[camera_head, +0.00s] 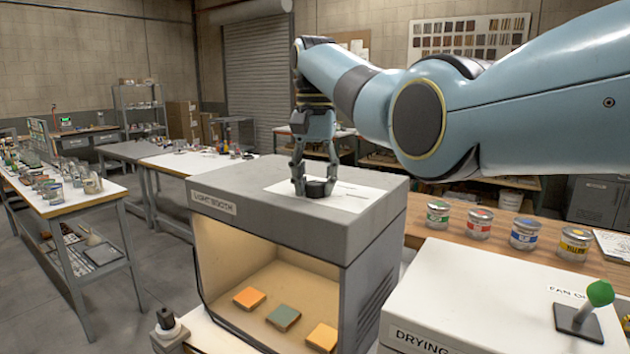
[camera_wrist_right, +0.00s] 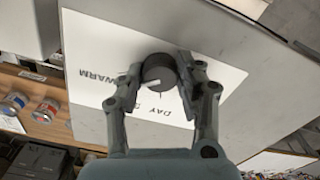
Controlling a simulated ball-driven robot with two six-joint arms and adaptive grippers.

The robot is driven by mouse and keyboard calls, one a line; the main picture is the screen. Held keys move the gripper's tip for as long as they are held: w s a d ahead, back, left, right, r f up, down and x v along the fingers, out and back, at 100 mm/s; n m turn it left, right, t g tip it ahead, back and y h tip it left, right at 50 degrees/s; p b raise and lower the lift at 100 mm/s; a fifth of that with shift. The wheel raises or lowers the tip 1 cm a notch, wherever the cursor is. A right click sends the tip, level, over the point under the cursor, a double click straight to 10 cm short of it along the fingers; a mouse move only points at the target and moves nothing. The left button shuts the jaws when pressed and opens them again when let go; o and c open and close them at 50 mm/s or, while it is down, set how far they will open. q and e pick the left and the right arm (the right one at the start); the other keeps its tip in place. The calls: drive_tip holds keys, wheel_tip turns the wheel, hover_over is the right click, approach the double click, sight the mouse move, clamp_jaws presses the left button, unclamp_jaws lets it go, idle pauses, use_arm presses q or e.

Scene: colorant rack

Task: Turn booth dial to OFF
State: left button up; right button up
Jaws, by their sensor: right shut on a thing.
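The light booth (camera_head: 280,220) is a grey box with a lit open front and a label reading "LIGHT BOOTH". On its top lies a white dial plate (camera_head: 353,194) with a dark round dial (camera_head: 317,188). My right gripper (camera_head: 314,186) reaches down from above and is shut on the dial. In the right wrist view, the dial (camera_wrist_right: 158,71) sits between the two fingers of the gripper (camera_wrist_right: 160,78). The plate (camera_wrist_right: 100,50) reads "WARM" and "DAY"; other lettering is hidden by the fingers. My left gripper is not in view.
Orange and green sample blocks (camera_head: 284,317) lie inside the booth. A white drying cabinet (camera_head: 470,290) with a green-knobbed lever (camera_head: 599,293) stands at the front right. Several paint cans (camera_head: 525,234) line the wooden bench behind it. A dark knobbed object (camera_head: 168,325) stands at the booth's front left.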

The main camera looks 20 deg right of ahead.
drive_tip(key=n, duration=1.1)
drive_tip(key=shift+n, duration=0.4)
drive_tip(key=n, duration=1)
drive_tip(key=shift+n, duration=0.3)
drive_tip(key=o, duration=1.2)
drive_tip(key=shift+c, duration=0.2)
